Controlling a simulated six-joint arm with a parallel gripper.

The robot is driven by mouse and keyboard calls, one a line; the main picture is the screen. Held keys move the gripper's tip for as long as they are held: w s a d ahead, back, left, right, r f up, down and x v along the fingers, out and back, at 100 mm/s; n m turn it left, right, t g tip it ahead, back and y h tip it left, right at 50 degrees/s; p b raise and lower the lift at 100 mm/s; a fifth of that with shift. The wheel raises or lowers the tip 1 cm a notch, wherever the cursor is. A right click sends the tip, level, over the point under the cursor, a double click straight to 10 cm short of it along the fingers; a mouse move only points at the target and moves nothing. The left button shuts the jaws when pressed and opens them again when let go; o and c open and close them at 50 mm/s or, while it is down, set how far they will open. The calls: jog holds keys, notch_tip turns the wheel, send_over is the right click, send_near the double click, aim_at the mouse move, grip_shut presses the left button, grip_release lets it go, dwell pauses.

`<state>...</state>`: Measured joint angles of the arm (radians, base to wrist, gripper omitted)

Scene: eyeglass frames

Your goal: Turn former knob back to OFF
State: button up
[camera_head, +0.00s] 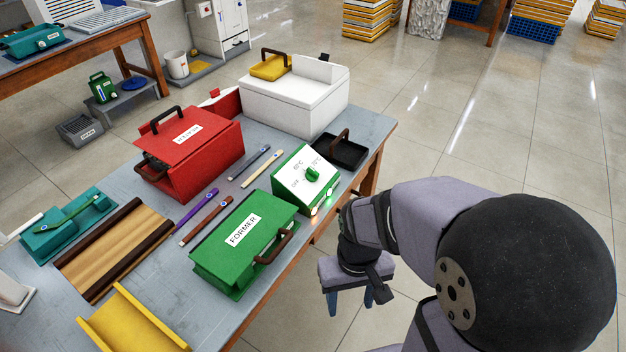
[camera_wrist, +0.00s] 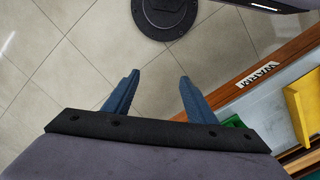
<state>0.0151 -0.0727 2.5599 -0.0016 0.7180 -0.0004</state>
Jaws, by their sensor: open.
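The former knob (camera_head: 312,174) is a green knob on the sloped white face of a small green control box (camera_head: 330,196). The face carries OFF, 60°C and 70°C marks; the exact pointing of the knob is too small to tell. Small lights glow on the box's lower front. The green FORMER box (camera_head: 243,243) stands left of it with its lid down. My gripper (camera_head: 350,300) hangs beyond the table's front edge, below and right of the control box, apart from it. In the wrist view my gripper (camera_wrist: 153,90) is open and empty above the floor.
The grey table (camera_head: 258,318) holds a red box (camera_head: 205,160), a white box (camera_head: 300,92), a black tray (camera_head: 345,150) and a yellow tray (camera_head: 130,325). A brown handle (camera_head: 275,247) sticks out from the FORMER box. The space right of the table is open floor.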

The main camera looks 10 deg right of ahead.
notch_tip(320, 180, down, 8)
jog(key=w+b, duration=0.2)
jog(key=b, duration=0.3)
jog(key=m+t+b, duration=0.6)
jog(key=m+t, duration=0.2)
jog(key=m, duration=0.2)
send_near(314, 171)
jog(key=shift+w+f, duration=0.4)
jog(key=shift+w, duration=0.15)
jog(key=shift+f, duration=0.1)
jog(key=shift+p+x, duration=0.6)
jog(key=shift+x, duration=3)
jog(key=shift+s+f, duration=0.1)
jog(key=shift+s, duration=0.05)
jog(key=shift+c, duration=0.5)
jog(key=c, duration=0.9)
